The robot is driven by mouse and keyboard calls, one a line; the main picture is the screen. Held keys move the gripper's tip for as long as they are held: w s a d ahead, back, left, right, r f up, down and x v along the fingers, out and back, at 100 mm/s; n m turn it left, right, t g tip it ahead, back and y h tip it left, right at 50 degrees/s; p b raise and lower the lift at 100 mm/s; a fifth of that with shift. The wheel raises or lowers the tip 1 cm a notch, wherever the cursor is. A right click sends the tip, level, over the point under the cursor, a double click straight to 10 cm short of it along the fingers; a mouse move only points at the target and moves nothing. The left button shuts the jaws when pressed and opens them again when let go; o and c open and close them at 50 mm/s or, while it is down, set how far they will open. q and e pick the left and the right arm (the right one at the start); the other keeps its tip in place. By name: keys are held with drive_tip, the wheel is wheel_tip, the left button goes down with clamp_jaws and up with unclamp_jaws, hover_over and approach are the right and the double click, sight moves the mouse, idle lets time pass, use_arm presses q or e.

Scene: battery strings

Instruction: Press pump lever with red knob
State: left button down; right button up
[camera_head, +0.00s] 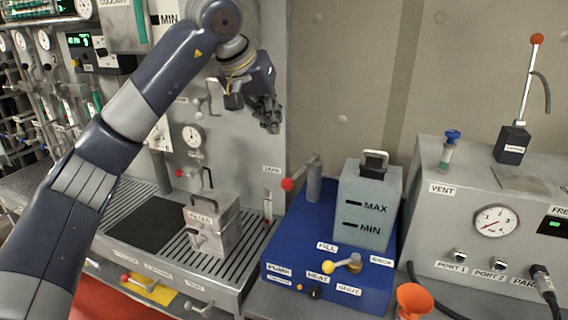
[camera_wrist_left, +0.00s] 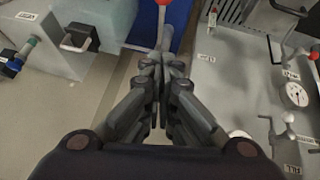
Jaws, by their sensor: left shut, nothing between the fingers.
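The pump is a blue box (camera_head: 330,225) with a PUMP label. Its lever ends in a red knob (camera_head: 288,184) and joins a grey post (camera_head: 314,182) at the back left of the box. My left gripper (camera_head: 272,127) is shut and empty, above and slightly left of the red knob, clear of it, in front of the grey wall panel. In the left wrist view the shut fingertips (camera_wrist_left: 165,62) point toward the red knob (camera_wrist_left: 163,3), which shows at the top edge. My right gripper is not in view.
A grey tank (camera_head: 367,205) marked MAX and MIN stands on the blue box beside the lever. A grey metal can (camera_head: 212,224) stands on the slatted tray at left. Another red-tipped rod (camera_head: 537,39) rises from the grey console at right. An orange funnel (camera_head: 412,300) is in front.

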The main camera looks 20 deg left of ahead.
use_arm(q)
drive_tip(key=shift+w+f, duration=0.1)
drive_tip(key=shift+w, duration=0.05)
drive_tip(key=w+d+f+p, duration=0.2)
drive_tip(key=w+f+p, duration=0.2)
drive_tip(key=f, duration=0.8)
drive_tip(key=shift+w+d+p, duration=0.15)
drive_tip(key=shift+w+p, duration=0.05)
drive_tip(key=shift+p, duration=0.35)
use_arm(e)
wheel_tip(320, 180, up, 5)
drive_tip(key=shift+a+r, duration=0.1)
use_arm(q)
drive_tip(key=shift+f, duration=0.1)
